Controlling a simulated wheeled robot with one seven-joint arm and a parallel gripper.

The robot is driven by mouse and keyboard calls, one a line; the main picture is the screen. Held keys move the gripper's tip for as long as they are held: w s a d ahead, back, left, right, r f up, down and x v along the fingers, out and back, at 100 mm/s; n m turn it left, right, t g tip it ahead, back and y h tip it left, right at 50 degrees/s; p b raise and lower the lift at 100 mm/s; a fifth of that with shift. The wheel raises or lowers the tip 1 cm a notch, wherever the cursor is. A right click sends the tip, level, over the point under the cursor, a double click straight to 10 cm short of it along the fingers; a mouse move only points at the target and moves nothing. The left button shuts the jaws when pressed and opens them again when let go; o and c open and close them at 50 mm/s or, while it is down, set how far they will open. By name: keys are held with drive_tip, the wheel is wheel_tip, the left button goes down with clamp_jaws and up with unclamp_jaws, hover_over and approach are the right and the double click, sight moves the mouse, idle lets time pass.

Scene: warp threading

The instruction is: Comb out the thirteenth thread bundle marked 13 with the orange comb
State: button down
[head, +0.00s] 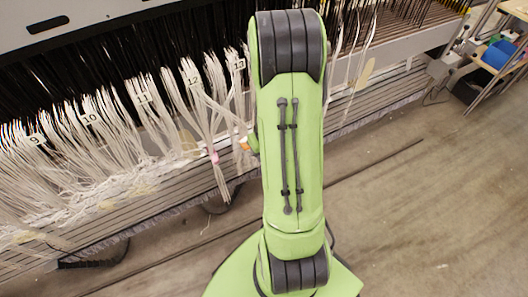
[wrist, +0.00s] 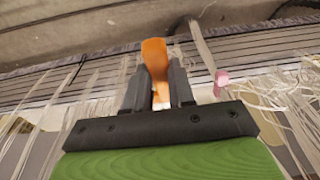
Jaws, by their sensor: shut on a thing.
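The thread bundle marked 13 (head: 238,78) hangs at the upper middle of the head view, just left of my green arm, which hides part of that area. My gripper (wrist: 160,78) is shut on the orange comb (wrist: 154,58) in the wrist view. A small orange bit of the comb (head: 245,144) shows beside my arm in the head view, near the lower part of the white threads. The gripper itself is mostly hidden there. Whether the comb touches the threads cannot be told.
Bundles marked 9 to 12 hang to the left. A pink tie (head: 213,157) gathers threads beside the comb, also seen in the wrist view as a pink band (wrist: 221,78). A slatted beam (head: 130,207) runs below. The floor (head: 420,220) at right is mostly clear.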

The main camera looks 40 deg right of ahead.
wheel_tip(320, 180, up, 24)
drive_tip(key=w+p, duration=0.2)
drive_tip(key=p, duration=1.5)
drive_tip(key=shift+d+f, duration=0.2)
drive_tip(key=shift+d, duration=0.1)
drive_tip(key=shift+w+p, duration=0.15)
drive_tip(key=shift+p, duration=0.15)
